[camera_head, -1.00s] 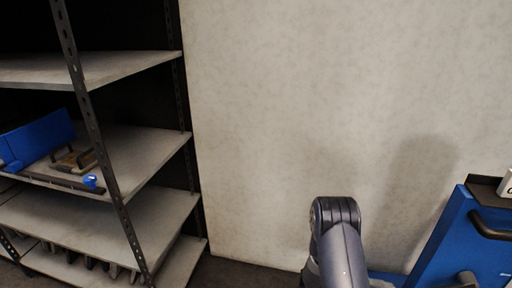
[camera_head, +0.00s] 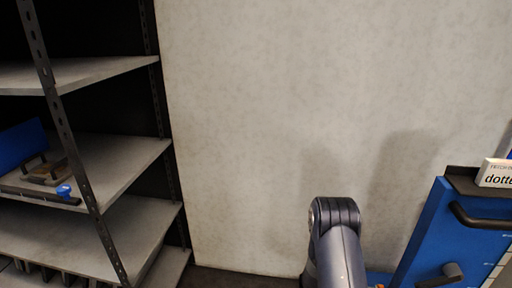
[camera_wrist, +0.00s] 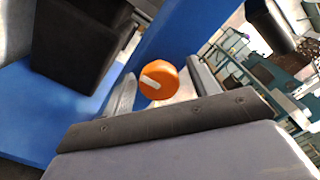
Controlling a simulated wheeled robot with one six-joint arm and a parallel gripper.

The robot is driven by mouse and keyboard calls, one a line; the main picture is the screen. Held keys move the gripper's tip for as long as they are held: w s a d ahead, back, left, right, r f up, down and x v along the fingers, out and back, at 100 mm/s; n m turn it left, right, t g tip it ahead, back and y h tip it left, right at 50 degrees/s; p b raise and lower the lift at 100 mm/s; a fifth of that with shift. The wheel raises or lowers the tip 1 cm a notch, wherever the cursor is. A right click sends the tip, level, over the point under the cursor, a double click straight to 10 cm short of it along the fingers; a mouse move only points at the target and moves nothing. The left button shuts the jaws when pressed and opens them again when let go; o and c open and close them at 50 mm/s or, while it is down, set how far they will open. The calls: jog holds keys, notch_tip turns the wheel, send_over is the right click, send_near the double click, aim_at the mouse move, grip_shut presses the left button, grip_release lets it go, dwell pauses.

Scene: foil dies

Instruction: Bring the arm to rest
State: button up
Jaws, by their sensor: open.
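My arm (camera_head: 337,243) rises at the lower middle of the head view, with its dark rounded joint on top. My gripper (camera_wrist: 163,88) shows in the wrist view; its two grey fingers stand apart. The gripper is open and holds nothing that I can see. A round orange knob (camera_wrist: 165,73) with a white mark appears between the fingers in the picture, in front of a blue surface. I cannot tell how far off it is. The gripper is hidden in the head view.
A blue cabinet (camera_head: 425,232) with black handles and a white lettered box (camera_head: 496,172) stands at right. A bare wall (camera_head: 270,120) lies between. The wrist view shows a dark box (camera_wrist: 78,42).

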jog(key=m+b, duration=0.2)
jog(key=m, duration=0.3)
jog(key=shift+f+m+b, duration=0.15)
jog(key=shift+m+b, duration=0.15)
jog(key=shift+m, duration=0.1)
jog(key=m+b, duration=0.2)
jog(key=m, duration=0.2)
jog(key=shift+m+b, duration=0.35)
jog(key=shift+m, duration=0.05)
jog(key=shift+v, duration=1.05)
